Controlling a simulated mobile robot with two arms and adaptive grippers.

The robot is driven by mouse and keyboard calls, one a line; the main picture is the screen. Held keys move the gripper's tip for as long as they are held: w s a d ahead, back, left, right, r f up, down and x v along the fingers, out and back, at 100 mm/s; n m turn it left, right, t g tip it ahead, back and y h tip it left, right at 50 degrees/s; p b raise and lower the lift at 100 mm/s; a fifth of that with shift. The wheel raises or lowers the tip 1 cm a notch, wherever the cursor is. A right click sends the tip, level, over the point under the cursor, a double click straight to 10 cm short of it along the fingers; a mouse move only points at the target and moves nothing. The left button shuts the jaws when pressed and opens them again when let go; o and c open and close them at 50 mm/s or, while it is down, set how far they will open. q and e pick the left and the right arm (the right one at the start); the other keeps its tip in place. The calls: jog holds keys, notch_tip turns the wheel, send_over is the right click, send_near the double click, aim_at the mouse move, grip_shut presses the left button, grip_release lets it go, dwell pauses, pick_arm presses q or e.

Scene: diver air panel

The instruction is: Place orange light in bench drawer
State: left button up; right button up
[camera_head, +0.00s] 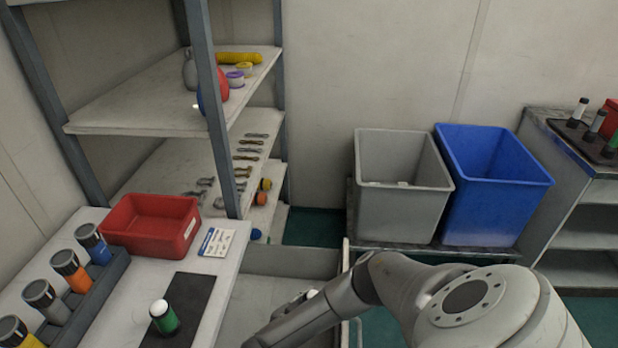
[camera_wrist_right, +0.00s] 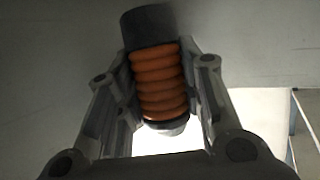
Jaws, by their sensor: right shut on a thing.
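The orange light (camera_wrist_right: 160,82) has a ribbed orange body, a dark cap and a pale end. It is between the two fingers of my right gripper (camera_wrist_right: 165,75), which is shut on it. In the head view my right arm reaches over the open bench drawer (camera_head: 290,260), and the held light cannot be made out there. The drawer is pale and stands open beside the white bench (camera_head: 235,250). My arm hides part of its inside. My left gripper is not in view.
A rack (camera_head: 105,285) on the bench holds several coloured lights. A red bin (camera_head: 150,230), a label card (camera_head: 217,242) and a green-bodied item (camera_head: 165,318) are nearby. Shelves (camera_head: 150,100) stand behind. A grey bin (camera_head: 400,190) and a blue bin (camera_head: 490,190) stand beyond the drawer.

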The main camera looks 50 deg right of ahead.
jog(key=shift+f+b, duration=0.45)
jog(key=shift+f, duration=2.1)
jog(key=shift+f, duration=0.1)
jog(key=o, duration=1.1)
jog(key=shift+a, duration=0.1)
jog(key=v, duration=0.6)
jog(key=shift+a, duration=0.3)
jog(key=shift+r+p+v, duration=0.15)
jog(key=shift+p+v, duration=0.6)
jog(key=shift+v, duration=0.6)
jog(key=shift+r+p+v, duration=0.1)
jog(key=shift+p+v, duration=0.65)
jog(key=shift+v, duration=0.6)
